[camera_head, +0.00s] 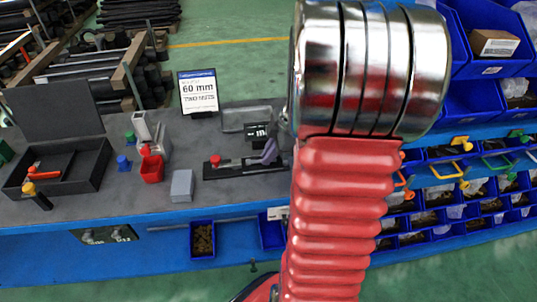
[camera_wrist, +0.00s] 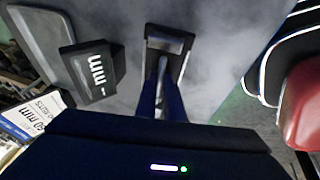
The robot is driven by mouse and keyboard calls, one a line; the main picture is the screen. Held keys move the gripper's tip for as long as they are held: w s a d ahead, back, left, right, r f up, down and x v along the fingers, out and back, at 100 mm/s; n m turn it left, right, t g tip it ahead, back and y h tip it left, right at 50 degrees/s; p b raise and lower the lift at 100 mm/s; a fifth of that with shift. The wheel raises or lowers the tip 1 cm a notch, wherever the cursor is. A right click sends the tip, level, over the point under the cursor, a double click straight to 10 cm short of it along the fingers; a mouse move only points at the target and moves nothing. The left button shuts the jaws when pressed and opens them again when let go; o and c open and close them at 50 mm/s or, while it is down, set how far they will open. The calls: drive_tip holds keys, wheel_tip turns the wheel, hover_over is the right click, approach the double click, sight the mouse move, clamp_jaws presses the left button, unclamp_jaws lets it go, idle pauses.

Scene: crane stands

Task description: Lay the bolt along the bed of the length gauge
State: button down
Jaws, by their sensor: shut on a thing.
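The length gauge (camera_head: 245,168) is a long black bed on the bench, with a red part (camera_head: 215,160) near its left end. In the wrist view the gauge's black end (camera_wrist: 150,32) lies ahead of the fingers. My gripper (camera_wrist: 161,92) points down at the gauge, its dark blue fingers close together and shut on the bolt. The bolt (camera_wrist: 162,67) shows as a thin grey strip between the fingertips, over or on the bed; I cannot tell if it touches. Its far side is hidden by the fingers. In the head view my red arm hides most of my gripper.
A dark display marked mm (camera_wrist: 93,70) stands beside the gauge, near a grey tray (camera_wrist: 38,42). Blue bins (camera_head: 475,105) are right.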

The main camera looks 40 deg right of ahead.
drive_tip(key=c, duration=1.9)
unclamp_jaws()
drive_tip(key=shift+f, duration=0.1)
drive_tip(key=shift+o, duration=0.2)
drive_tip(key=v, duration=1.2)
drive_tip(key=s+a+r+m, duration=0.1)
drive_tip(key=s+a+m, duration=0.1)
drive_tip(key=a, duration=0.7)
drive_tip(key=s+a+r+m+t+h, duration=0.1)
drive_tip(key=a+m, duration=0.4)
drive_tip(key=a, duration=0.5)
drive_tip(key=s+a+r+m, duration=0.1)
drive_tip(key=s+a+m, duration=0.2)
drive_tip(key=a, duration=0.7)
drive_tip(key=shift+r+m+h, duration=0.35)
drive_tip(key=shift+m+h, duration=0.05)
drive_tip(key=shift+m, duration=0.3)
